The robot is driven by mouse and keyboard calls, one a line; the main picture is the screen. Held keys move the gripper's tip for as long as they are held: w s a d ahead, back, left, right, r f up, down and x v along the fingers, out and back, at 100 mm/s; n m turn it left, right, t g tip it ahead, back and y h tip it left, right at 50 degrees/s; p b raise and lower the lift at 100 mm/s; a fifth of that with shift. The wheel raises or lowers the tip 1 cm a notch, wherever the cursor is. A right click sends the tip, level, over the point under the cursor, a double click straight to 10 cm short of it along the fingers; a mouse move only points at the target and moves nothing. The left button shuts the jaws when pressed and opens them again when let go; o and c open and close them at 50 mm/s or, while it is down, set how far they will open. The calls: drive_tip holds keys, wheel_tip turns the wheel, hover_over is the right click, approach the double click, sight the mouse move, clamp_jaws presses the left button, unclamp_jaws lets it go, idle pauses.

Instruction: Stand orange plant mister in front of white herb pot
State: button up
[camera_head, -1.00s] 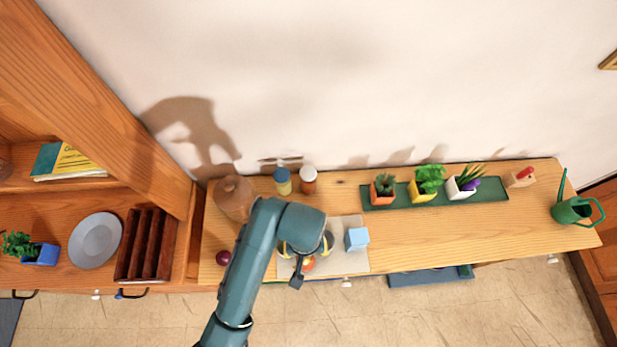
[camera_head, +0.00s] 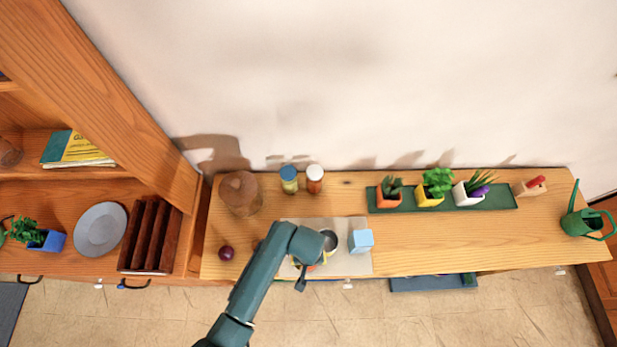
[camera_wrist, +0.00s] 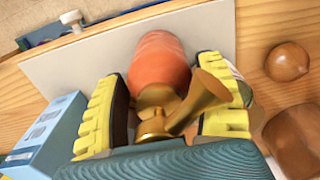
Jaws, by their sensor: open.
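The orange plant mister (camera_wrist: 160,62) has a rounded orange body and a brass spray head, and lies between my open fingers in the wrist view. My gripper (camera_wrist: 165,105) is around it, with a yellow ridged pad on each side; firm contact is not clear. In the head view my arm hides most of the mister, which is over the pale mat (camera_head: 296,228) at the counter's front. The white herb pot (camera_head: 463,197) with spiky green leaves stands to the right on the green tray (camera_head: 503,200), with a purple thing (camera_head: 479,191) against its right side.
A light blue box (camera_head: 361,241) stands just right of my gripper. An orange pot (camera_head: 389,200) and a yellow pot (camera_head: 427,198) share the tray. Two jars (camera_head: 314,179), a brown pot (camera_head: 240,193) and an onion (camera_head: 226,253) stand left. Counter before the tray is clear.

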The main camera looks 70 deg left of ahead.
drive_tip(key=c, duration=0.9)
drive_tip(key=shift+r, duration=0.2)
drive_tip(key=shift+c, duration=0.2)
wheel_tip(320, 180, up, 18)
drive_tip(key=p, duration=0.2)
